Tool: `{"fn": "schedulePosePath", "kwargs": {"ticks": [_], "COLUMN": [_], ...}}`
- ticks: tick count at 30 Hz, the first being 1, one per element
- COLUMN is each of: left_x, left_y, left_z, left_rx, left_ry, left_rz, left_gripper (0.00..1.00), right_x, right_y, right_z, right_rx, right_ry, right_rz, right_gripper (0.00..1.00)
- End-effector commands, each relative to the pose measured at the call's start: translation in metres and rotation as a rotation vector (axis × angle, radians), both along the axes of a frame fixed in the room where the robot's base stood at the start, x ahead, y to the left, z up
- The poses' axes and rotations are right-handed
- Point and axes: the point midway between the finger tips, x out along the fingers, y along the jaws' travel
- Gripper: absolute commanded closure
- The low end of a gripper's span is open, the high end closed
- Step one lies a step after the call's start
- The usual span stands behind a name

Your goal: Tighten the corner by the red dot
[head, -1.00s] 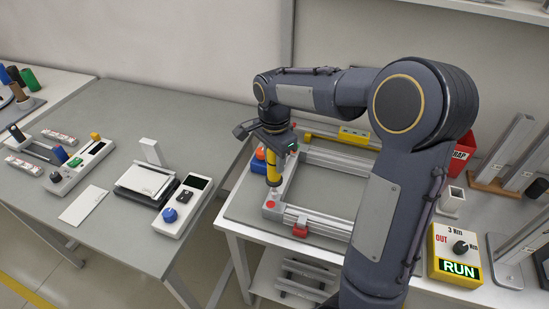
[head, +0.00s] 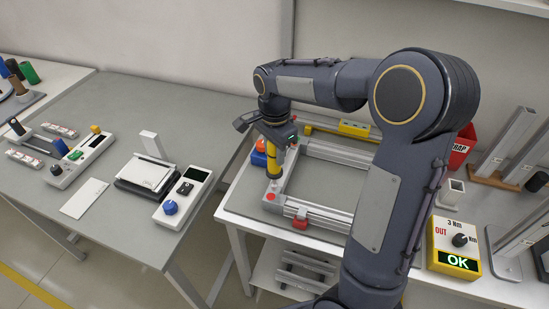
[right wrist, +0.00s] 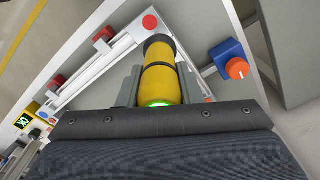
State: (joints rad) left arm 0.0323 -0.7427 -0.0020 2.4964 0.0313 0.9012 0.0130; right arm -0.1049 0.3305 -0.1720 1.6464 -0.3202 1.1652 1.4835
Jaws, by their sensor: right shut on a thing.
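The aluminium frame (head: 325,213) lies flat on the right-hand table. A red dot (head: 271,196) marks its near left corner; the dot also shows in the right wrist view (right wrist: 150,22). My right gripper (head: 277,147) is shut on a yellow driver (head: 275,163), held about upright over that corner. The driver's yellow body (right wrist: 160,80) has a green light glowing at its gripper end. Its tip is at the corner, but I cannot see how it sits on the screw. The yellow control box (head: 455,240) reads OK under its dial. My left gripper is not in view.
Red clamps (head: 300,223) grip the frame's edge. A blue block with an orange-red knob (head: 261,146) stands just beyond the driver. A red scrap bin (head: 462,147) and metal profiles (head: 492,146) stand right. The left table (head: 107,214) holds instruments.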

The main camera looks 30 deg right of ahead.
Motion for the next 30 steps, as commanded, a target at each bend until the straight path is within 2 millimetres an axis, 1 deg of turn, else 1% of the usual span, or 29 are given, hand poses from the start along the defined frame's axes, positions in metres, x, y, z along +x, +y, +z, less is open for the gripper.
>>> {"fn": "schedulePosePath", "kwargs": {"ticks": [1,8,30], "left_x": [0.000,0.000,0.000], "left_y": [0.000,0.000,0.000], "left_z": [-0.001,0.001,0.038], "left_rx": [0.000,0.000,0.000], "left_ry": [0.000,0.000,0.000], "left_rz": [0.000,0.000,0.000], "left_gripper": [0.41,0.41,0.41], "right_x": [-0.002,-0.002,0.000], "right_y": [0.001,0.001,0.000], "right_z": [-0.003,-0.002,0.044], "right_rx": [0.002,0.002,0.001], "right_ry": [0.008,0.009,0.001], "right_rz": [0.000,0.001,0.001], "right_gripper": [1.00,1.00,1.00]}}
